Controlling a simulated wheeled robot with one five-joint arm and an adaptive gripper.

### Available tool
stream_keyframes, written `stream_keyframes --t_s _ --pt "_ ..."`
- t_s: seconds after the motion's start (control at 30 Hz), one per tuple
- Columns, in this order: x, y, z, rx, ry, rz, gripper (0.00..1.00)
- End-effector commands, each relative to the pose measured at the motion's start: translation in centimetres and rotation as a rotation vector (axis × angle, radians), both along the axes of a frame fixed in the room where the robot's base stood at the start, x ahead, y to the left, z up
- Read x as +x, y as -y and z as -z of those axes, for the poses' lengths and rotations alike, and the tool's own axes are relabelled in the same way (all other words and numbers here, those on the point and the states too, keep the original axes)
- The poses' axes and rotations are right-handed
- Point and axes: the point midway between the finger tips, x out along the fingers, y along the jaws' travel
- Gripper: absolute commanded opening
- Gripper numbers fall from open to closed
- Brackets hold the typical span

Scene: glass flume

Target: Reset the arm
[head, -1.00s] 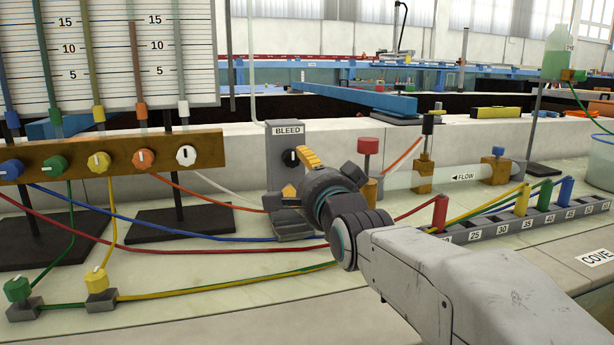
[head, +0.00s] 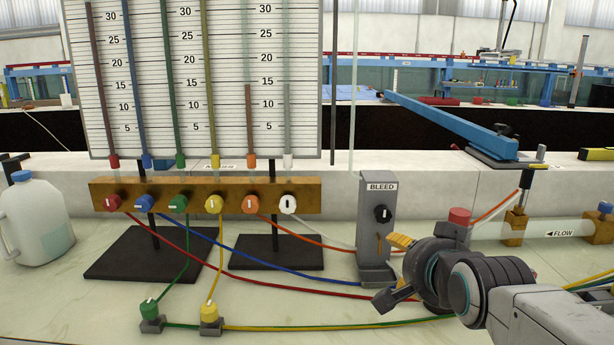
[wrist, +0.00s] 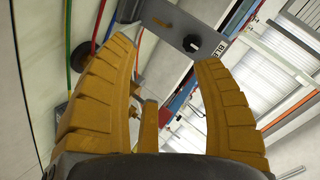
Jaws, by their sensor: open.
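My gripper (head: 392,270) is at the lower right of the head view, beside the grey bleed block (head: 376,262) and in front of the counter's back wall. In the wrist view my gripper (wrist: 165,70) shows two yellow ridged fingers, spread wide apart with nothing between them. The bleed block (wrist: 172,25) with its black knob (wrist: 192,43) shows beyond the fingertips in the wrist view. In the head view the black knob (head: 382,213) is above and left of the gripper. I cannot tell whether a finger touches the block.
A brass manifold (head: 230,192) with coloured knobs stands left on black stands, before a gauge board (head: 205,80). Coloured hoses (head: 260,275) cross the counter. Green (head: 150,312) and yellow (head: 210,315) valves sit in front. A plastic jug (head: 38,220) stands far left. A clear flow pipe (head: 560,232) is right.

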Motion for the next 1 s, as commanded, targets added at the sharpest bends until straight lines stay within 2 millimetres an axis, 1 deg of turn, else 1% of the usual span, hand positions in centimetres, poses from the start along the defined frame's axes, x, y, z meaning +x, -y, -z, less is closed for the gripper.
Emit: stream_keyframes --t_s 0.03,0.37,0.6,0.8,1.0 --pt "-1.0 0.0 -1.6 -0.034 -0.038 -0.019 0.61" --pt "-7.5 0.0 -3.4 -0.255 -0.285 -0.185 0.61" --pt "-12.8 0.0 -5.1 -0.388 -0.458 -0.341 0.61" --pt "-17.2 0.0 -6.6 -0.475 -0.586 -0.482 0.61" --pt "-20.5 0.0 -7.6 -0.53 -0.675 -0.594 0.61"
